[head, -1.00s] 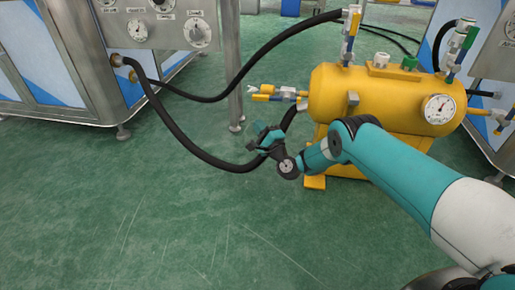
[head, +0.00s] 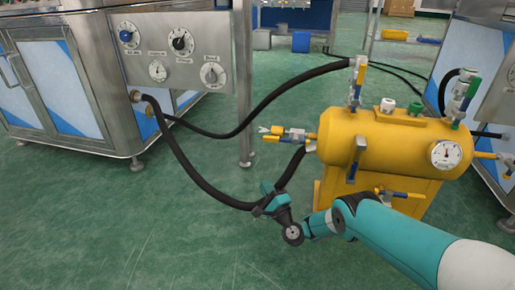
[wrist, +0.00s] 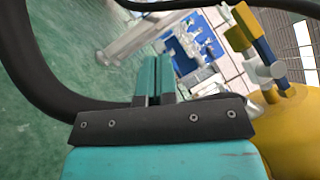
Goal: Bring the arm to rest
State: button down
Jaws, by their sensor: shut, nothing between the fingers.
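My gripper (head: 267,190) is at the end of my teal and white arm, near the middle of the head view. It is left of the yellow tank and in front of the black hose in the picture; I cannot tell whether it touches the hose. In the wrist view its two teal fingers (wrist: 155,78) lie together with nothing between them. The arm reaches in from the lower right and is not folded.
A yellow tank (head: 395,140) with a gauge and valves stands at right. A black hose (head: 205,185) loops from the steel machine (head: 112,75) at left. Another machine (head: 492,100) stands at far right. Green floor (head: 110,225) at lower left is clear.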

jog(key=w+a+r+n+g+y+p, duration=0.2)
jog(key=a+r+n+g, duration=0.15)
jog(key=r, duration=0.55)
jog(key=w+a+r+n+g+y+p, duration=0.25)
jog(key=r+n, duration=0.25)
jog(key=r, duration=0.4)
jog(key=s+a+r+n+g+p, duration=0.2)
jog(key=s+r+n, duration=0.1)
jog(key=r, duration=0.4)
jog(key=s+a+r+n+g+p, duration=0.2)
jog(key=r+n+g, duration=0.1)
jog(key=r, duration=0.4)
jog(key=s+d+r+n+g+h+p, duration=0.35)
jog(key=s+r+n, duration=0.25)
jog(key=s+r, duration=0.9)
jog(key=s+d+r+n+g+h+p, duration=0.25)
jog(key=s+d, duration=0.35)
jog(key=s, duration=0.7)
jog(key=s+d+r+n+g+h+p, duration=0.1)
jog(key=s+d+r+g+h+p, duration=0.2)
jog(key=s+d, duration=0.65)
jog(key=s+a+r+p, duration=0.1)
jog(key=r+p, duration=1.8)
jog(key=s+a+r+p, duration=0.1)
jog(key=s+r+p, duration=0.1)
jog(key=r+p, duration=1.7)
jog(key=shift+s+r, duration=0.25)
